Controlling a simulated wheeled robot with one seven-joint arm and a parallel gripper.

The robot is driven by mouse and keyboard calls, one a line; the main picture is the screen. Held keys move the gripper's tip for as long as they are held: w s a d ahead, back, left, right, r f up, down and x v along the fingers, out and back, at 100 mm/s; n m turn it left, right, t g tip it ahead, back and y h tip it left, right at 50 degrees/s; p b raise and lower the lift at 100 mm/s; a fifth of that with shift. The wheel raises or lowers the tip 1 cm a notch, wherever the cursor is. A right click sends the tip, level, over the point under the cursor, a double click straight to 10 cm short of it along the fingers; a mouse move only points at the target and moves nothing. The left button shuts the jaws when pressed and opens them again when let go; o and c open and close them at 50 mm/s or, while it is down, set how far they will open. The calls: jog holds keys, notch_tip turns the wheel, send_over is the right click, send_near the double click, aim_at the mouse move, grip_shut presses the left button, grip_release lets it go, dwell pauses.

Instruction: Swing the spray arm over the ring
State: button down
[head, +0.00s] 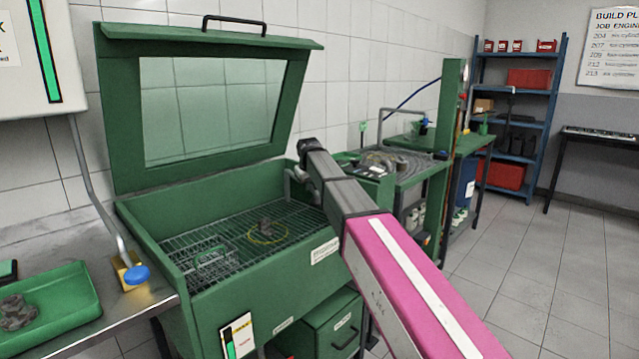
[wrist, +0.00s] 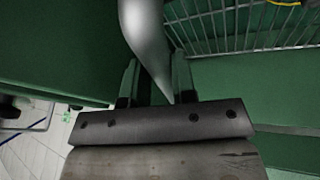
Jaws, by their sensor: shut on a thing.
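The yellow ring (head: 268,242) lies on the wire grate of the open green washer, with a dark grey part (head: 266,229) inside it. A bit of the ring's yellow edge (wrist: 284,2) shows at the top right of the wrist view. My gripper (wrist: 155,78) is at the washer's right rear edge, right of the ring. Its two fingers stand either side of a smooth grey curved tube (wrist: 147,38), which looks like the spray arm, and are shut on it. In the head view my wrist mostly hides the tube.
The washer's lid (head: 120,110) stands open behind the tub. A wire basket (head: 210,262) sits at the grate's left. A green tray (head: 60,315) with a grey part is on the left bench. A cluttered green bench (head: 415,172) stands beyond my arm. Floor at right is clear.

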jog(key=s+a+m+h, duration=0.3)
jog(key=a+m, duration=0.4)
jog(key=a, duration=0.8)
jog(key=shift+g, duration=0.4)
jog(key=shift+a, duration=0.15)
jog(key=c, duration=0.9)
grip_release()
jog(key=v, duration=1.1)
jog(key=shift+a+f, duration=0.1)
jog(key=shift+s, duration=0.15)
